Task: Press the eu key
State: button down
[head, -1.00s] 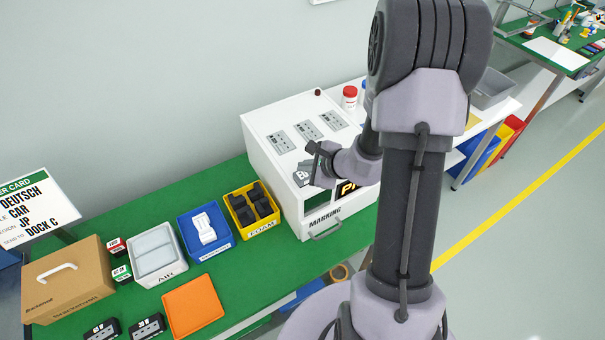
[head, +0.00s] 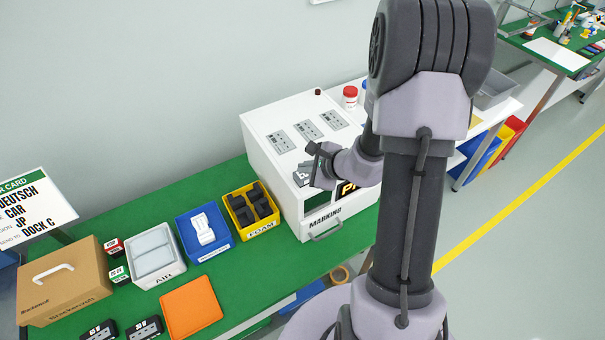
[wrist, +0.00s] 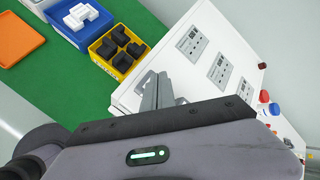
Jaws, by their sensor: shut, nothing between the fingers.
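The white marking machine (head: 258,122) stands at the right end of the green bench. Three grey key panels lie on its sloping top: a left one (head: 278,141), a middle one (head: 306,130) and a right one (head: 332,119). They also show in the wrist view as left (wrist: 191,42), middle (wrist: 221,69) and right (wrist: 246,92). Their lettering is too small to read, so I cannot tell which key is eu. My gripper (head: 304,174) is shut and empty at the machine's front edge, before the panels. Its fingers (wrist: 156,90) point toward the machine in the wrist view.
A yellow foam bin (head: 237,222), a blue bin (head: 217,251), a grey air bin (head: 176,274) and an orange tray (head: 193,305) stand left of the machine. A cardboard box (head: 70,285) and an order card (head: 30,212) are farther left. A red-capped jar (head: 350,97) stands behind the machine.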

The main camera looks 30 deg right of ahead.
aim_at(304, 176)
jog(key=shift+f+b, duration=0.55)
jog(key=shift+b, duration=0.15)
dwell(0.5)
jog(key=shift+r, duration=0.15)
jog(key=shift+r+p, duration=0.55)
jog(key=shift+r, duration=0.25)
jog(key=shift+r, duration=0.1)
jog(key=shift+r+p, duration=1.7)
jog(key=shift+r, duration=0.8)
